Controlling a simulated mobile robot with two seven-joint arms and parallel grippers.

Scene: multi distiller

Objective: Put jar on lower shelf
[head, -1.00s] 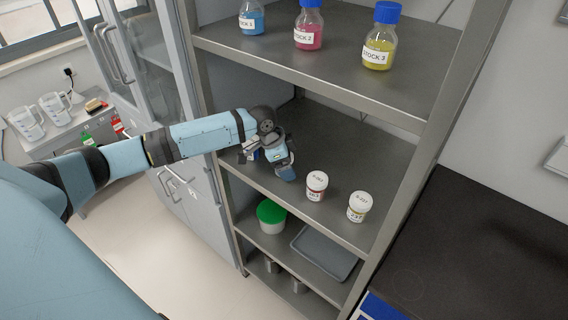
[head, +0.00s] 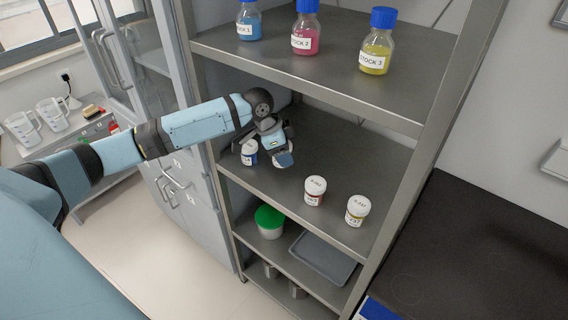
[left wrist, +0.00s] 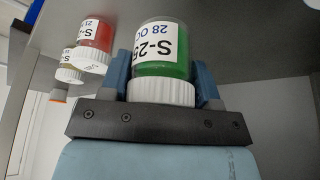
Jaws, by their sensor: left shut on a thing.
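The jar with green contents, a white lid and a white label starting "S-25" (left wrist: 163,60) is between the two blue fingers of my left gripper (left wrist: 165,85), which is shut on it. The left wrist view is upside down, so its lid points down there. I cannot tell whether the jar touches the shelf. The lower shelf (head: 283,245) is below, with some bare metal between the things on it. My right gripper is not in view.
A red jar (head: 315,191) and an amber jar (head: 357,211) stand at the middle shelf's right. A green-lidded tub (head: 270,222) and grey tray (head: 323,258) occupy the lower shelf. Stock bottles (head: 305,32) stand above.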

